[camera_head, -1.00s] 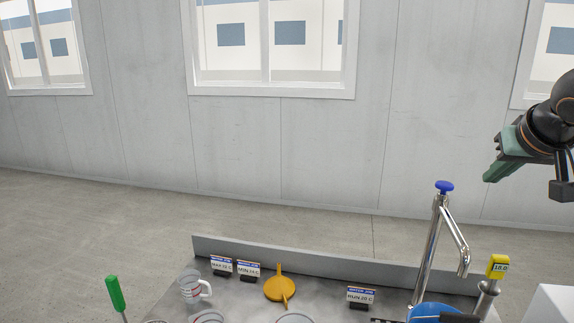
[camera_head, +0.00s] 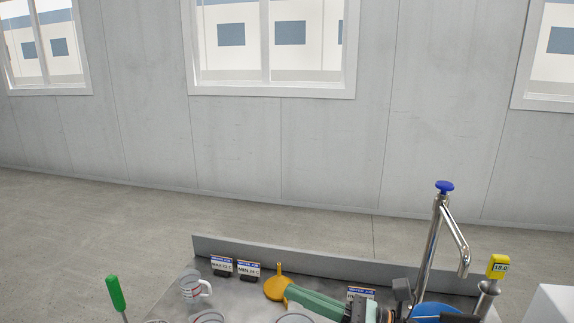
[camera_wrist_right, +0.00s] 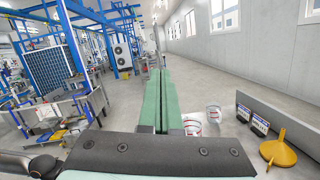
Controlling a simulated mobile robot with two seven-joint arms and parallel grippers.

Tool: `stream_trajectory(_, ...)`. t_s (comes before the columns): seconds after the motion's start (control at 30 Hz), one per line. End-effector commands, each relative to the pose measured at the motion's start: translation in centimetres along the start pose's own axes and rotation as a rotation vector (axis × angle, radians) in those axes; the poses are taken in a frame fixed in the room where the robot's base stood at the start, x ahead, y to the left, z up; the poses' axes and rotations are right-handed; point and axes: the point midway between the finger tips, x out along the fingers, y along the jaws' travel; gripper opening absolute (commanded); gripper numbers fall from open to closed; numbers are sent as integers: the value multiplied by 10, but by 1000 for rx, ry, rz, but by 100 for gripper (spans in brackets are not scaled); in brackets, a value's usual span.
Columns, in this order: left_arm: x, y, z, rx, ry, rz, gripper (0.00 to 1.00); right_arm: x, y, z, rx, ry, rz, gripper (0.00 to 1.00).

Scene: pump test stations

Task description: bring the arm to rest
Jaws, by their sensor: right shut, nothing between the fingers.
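My right gripper (camera_head: 290,291) is low over the bench in the head view, its green fingers pointing left. They overlap the yellow funnel in the picture; I cannot tell whether they touch it. In the right wrist view the two fingers (camera_wrist_right: 155,74) lie side by side, shut with nothing between them. My left gripper is in neither view.
The steel bench (camera_head: 325,265) holds a yellow funnel (camera_head: 275,287), a clear measuring jug (camera_head: 191,288), small label signs (camera_head: 248,271), a chrome tap (camera_head: 430,245) with a blue knob and a yellow display (camera_head: 498,267). A green handle (camera_head: 116,293) stands at left.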

Motion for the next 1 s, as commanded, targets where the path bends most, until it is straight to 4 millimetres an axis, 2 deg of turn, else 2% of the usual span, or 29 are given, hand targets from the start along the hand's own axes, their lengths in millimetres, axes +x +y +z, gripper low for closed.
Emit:
stream_trajectory(0.03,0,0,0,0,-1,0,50,-7,-5,-10,199,-77,-59,0)
stream_trajectory(0.17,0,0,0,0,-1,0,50,-36,-29,-37,698,-283,-216,0)
stream_trajectory(0.27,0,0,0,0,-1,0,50,-68,-47,-72,1077,-451,-345,0)
stream_trajectory(0.37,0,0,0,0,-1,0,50,-107,-57,-121,1446,-638,-482,0)
stream_trajectory(0.43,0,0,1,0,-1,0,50,-138,-57,-161,1696,-783,-583,0)
stream_trajectory(0.53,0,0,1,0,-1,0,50,-184,-44,-220,2017,-1009,-729,0)
stream_trajectory(0.6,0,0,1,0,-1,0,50,-211,-27,-258,2197,-1165,-821,0)
stream_trajectory(0.7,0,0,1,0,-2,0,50,-242,0,-299,2387,-1366,-929,0)
stream_trajectory(0.83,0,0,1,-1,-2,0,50,-266,29,-332,2526,-1554,-1021,0)
stream_trajectory(0.87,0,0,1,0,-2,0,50,-269,33,-336,-2501,1555,1016,0)
stream_trajectory(1.0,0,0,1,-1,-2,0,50,-276,43,-346,-2426,1545,997,0)
